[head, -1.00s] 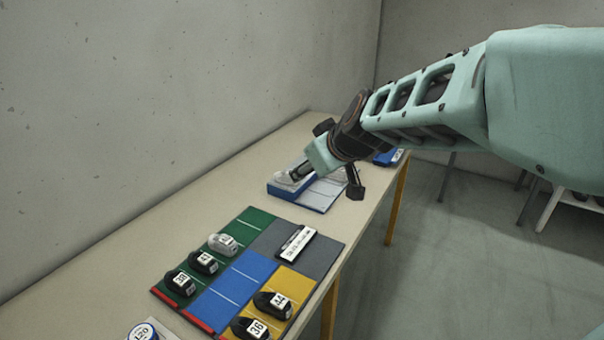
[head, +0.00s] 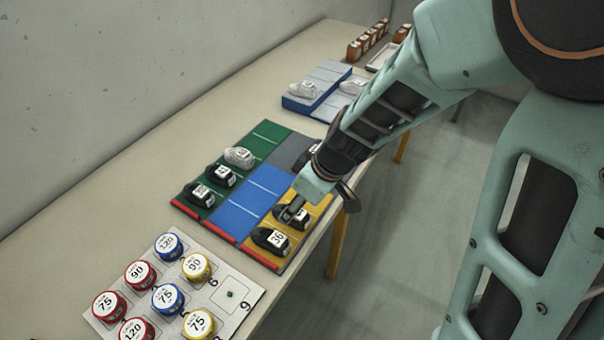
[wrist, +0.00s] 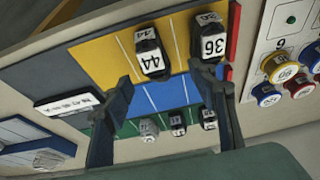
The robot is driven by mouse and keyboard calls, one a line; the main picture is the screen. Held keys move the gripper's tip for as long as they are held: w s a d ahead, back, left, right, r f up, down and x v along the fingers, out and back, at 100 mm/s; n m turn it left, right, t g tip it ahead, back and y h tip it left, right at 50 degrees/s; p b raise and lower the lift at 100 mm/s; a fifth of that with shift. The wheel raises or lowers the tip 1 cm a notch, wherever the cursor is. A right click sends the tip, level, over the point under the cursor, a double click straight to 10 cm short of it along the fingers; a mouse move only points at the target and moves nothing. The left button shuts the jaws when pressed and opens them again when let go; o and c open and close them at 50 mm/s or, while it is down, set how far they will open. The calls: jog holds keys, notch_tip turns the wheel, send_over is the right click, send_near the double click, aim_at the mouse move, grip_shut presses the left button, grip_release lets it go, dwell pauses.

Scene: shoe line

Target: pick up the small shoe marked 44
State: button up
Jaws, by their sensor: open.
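The small black shoe marked 44 lies on the yellow section of the mat; it shows clearly in the wrist view (wrist: 150,52), its white label readable. In the head view it (head: 301,218) is partly hidden by my gripper. My gripper (head: 318,206) is open and empty above the yellow section. In the wrist view the fingertips (wrist: 161,78) are apart, with the 44 shoe ahead of the gap between them. The black shoe marked 36 (head: 271,241) lies beside it; in the wrist view it (wrist: 211,42) is close to the right fingertip in the picture.
The green section (head: 264,132) holds a grey shoe (head: 239,157) and two black shoes. The blue section (head: 249,200) is bare. A board of round tins (head: 238,318) stands in front. A blue-and-grey stand (head: 300,104) with pale shoes is behind.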

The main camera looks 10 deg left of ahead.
jog(key=x, duration=0.4)
jog(key=shift+w+d+f, duration=0.15)
jog(key=shift+w+d, duration=0.1)
jog(key=shift+w, duration=0.05)
jog(key=shift+w+a+f, duration=0.1)
jog(key=shift+a+f, duration=0.15)
jog(key=shift+f, duration=0.3)
jog(key=c, duration=1.3)
jog(key=shift+o, duration=0.2)
jog(key=shift+r, duration=0.2)
